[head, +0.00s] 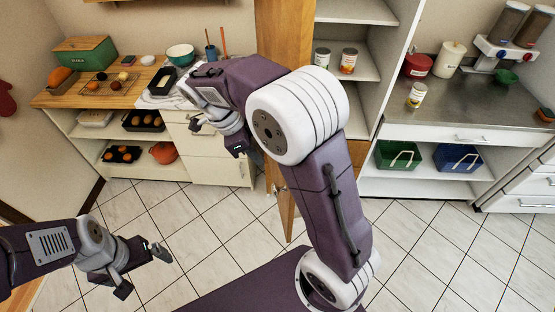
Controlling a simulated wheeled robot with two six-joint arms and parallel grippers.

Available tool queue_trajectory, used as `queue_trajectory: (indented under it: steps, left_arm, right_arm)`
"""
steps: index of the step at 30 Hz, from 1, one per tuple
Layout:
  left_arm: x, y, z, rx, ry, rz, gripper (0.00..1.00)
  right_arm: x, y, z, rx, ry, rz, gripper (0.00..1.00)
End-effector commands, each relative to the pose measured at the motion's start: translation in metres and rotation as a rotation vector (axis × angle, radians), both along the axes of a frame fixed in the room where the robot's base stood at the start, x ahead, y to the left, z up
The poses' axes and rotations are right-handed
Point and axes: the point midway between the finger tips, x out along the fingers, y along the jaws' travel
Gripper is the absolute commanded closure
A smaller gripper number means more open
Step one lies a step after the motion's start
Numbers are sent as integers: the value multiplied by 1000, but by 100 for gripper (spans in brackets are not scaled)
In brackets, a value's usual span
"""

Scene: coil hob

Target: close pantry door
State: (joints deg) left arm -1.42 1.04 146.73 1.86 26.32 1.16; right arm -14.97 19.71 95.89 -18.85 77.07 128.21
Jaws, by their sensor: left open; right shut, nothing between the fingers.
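The pantry door (285,32) is a tall wooden panel that stands open, swung out from the left side of the white pantry shelves (352,95). My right arm crosses in front of the door and hides its middle; a lower strip shows beneath the arm. My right gripper (240,150) is left of the door, in front of the white drawer cabinet, shut and empty. Whether it touches anything is unclear. My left gripper (142,271) is open and empty over the tiled floor at the lower left, well away from the door.
Two cans (348,60) stand on a pantry shelf. A wooden counter (62,98) with bowls and food is at the left. A grey counter (470,108) with bins (398,156) below is at the right. The tiled floor (405,250) is clear.

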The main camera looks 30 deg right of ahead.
Motion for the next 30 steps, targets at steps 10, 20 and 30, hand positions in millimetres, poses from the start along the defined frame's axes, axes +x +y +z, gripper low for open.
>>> queue_trajectory:
  steps: [10,20,30]
  left_arm:
    - [0,0,19,0,-1,0,0]
    - [0,0,23,0,0,0,0]
    - [0,0,22,0,0,0,0]
  right_arm:
    - [-12,-38,-39,-1,1,-3,100]
    - [-16,-55,-42,0,-1,1,100]
    - [-16,-57,-43,0,0,4,100]
